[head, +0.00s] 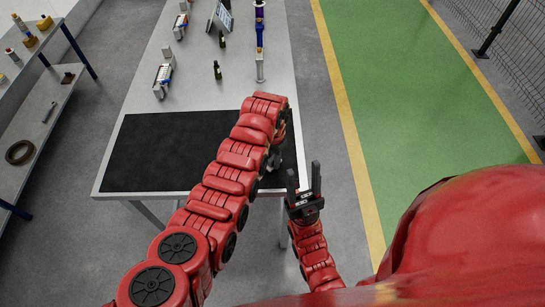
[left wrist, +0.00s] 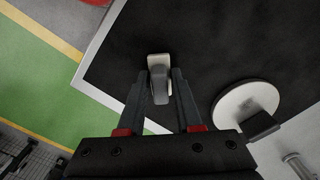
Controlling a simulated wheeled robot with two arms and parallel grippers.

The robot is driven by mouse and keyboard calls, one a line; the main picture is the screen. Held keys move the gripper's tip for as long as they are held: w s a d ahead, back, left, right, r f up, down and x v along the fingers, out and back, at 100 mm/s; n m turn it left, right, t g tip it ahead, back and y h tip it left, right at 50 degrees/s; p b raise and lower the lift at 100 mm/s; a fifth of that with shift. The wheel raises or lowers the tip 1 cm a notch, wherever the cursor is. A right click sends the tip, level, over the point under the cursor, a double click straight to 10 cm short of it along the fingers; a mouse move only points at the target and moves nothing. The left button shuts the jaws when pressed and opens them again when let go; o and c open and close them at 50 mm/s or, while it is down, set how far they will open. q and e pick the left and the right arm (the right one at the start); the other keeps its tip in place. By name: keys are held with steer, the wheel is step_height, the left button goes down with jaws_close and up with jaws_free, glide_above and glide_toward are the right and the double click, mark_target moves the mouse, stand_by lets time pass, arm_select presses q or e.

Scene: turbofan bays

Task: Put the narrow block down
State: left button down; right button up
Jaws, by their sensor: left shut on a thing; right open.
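The narrow block (left wrist: 160,66), pale beige and grey, is between the fingertips of my left gripper (left wrist: 161,78) in the left wrist view. The gripper is shut on it. The block appears over the black mat (left wrist: 220,40); I cannot tell whether it touches the mat. In the head view my left arm covers the right edge of the black mat (head: 160,150), and the left gripper and block are mostly hidden behind it. My right gripper (head: 303,180) is open and empty, off the table's right side, with its fingers pointing forward.
A round white disc (left wrist: 240,98) with a dark part lies near the gripper in the left wrist view. The grey table (head: 215,85) bears small boxes (head: 162,80), a dark bottle (head: 217,70) and a blue and purple tool (head: 259,40) farther back. The mat's left part is clear.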

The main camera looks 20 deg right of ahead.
mark_target(272, 157)
arm_select(q)
steer(key=shift+f, duration=0.2)
steer(key=c, duration=0.6)
jaws_free()
steer(key=shift+r, duration=0.15)
steer(key=shift+r, duration=0.1)
steer(key=r+b, duration=0.1)
steer(key=r, duration=0.1)
steer(key=r+b, duration=0.1)
steer(key=r, duration=0.1)
steer(key=shift+w+d+r, duration=0.1)
steer(key=shift+w+r, duration=0.1)
steer(key=shift+r, duration=0.2)
step_height(272, 157, up, 7)
steer(key=p, duration=0.2)
steer(key=shift+s+p, duration=0.15)
steer(key=shift+p, duration=0.2)
